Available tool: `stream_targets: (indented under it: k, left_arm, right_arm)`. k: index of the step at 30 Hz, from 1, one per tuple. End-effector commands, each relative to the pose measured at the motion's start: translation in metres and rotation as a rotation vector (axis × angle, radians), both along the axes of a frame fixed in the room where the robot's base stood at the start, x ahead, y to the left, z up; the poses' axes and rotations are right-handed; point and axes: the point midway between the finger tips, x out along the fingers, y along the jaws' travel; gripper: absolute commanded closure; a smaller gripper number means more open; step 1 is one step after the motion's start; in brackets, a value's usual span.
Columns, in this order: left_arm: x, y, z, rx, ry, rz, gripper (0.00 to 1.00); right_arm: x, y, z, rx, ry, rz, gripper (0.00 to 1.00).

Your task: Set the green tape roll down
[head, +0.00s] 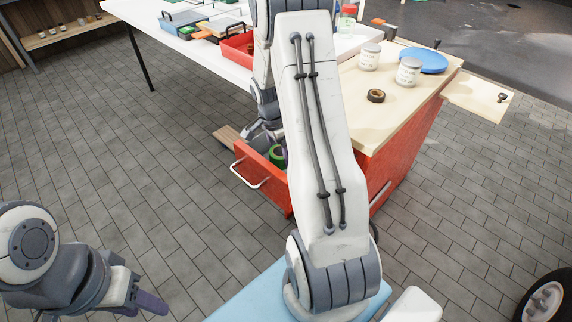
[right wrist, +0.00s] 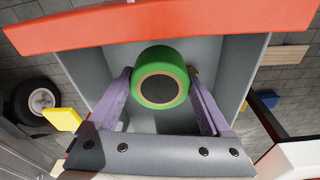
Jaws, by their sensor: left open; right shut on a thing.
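The green tape roll (right wrist: 160,57) is between the two purple fingers of my right gripper (right wrist: 160,76), which is shut on it. In the right wrist view the roll's round end with its brown core ring faces the camera. It is inside the open red drawer (right wrist: 165,22) with a grey interior; I cannot tell whether it touches the drawer floor. In the head view the roll (head: 276,152) shows partly, behind my right arm. My left gripper (head: 150,303) is open and empty, low at the left, away from the bench.
The workbench top (head: 385,120) holds a dark tape roll (head: 376,96), two jars (head: 369,57) and a blue disc (head: 423,60). A white table (head: 195,45) with trays stands behind. The drawer's handle (head: 250,177) sticks out at its front. Open tiled floor lies left.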

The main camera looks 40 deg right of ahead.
Motion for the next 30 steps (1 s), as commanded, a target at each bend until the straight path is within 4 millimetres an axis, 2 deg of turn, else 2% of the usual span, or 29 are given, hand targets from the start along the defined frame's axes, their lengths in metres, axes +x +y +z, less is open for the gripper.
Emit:
stream_targets:
  k: [1,8,13,25,26,27,30]
  left_arm:
    - [0.000,0.000,-0.003,0.000,0.000,0.000,0.54]
    - [0.000,0.000,-0.006,0.000,0.000,0.000,0.54]
    - [0.000,0.000,-0.011,0.000,0.000,0.000,0.54]
    - [0.000,0.000,-0.015,0.000,0.000,0.000,0.54]
    - [0.000,0.000,-0.014,0.000,0.000,0.000,0.54]
    - [0.000,0.000,-0.013,0.000,0.000,0.000,0.54]
    - [0.000,0.000,-0.013,0.000,0.000,0.000,0.54]
  right_arm:
    - [0.000,0.000,-0.010,0.001,0.002,0.001,0.76]
    - [0.000,0.000,-0.028,0.000,0.000,0.002,0.76]
    - [0.000,0.000,-0.053,0.001,0.002,0.004,0.76]
    - [0.001,0.000,-0.060,0.000,-0.002,0.002,0.76]
    - [0.000,0.000,-0.059,0.000,-0.002,0.002,0.10]
    - [0.000,0.000,-0.058,0.000,-0.001,0.002,0.00]
    - [0.000,0.000,-0.058,0.000,-0.001,0.003,0.00]
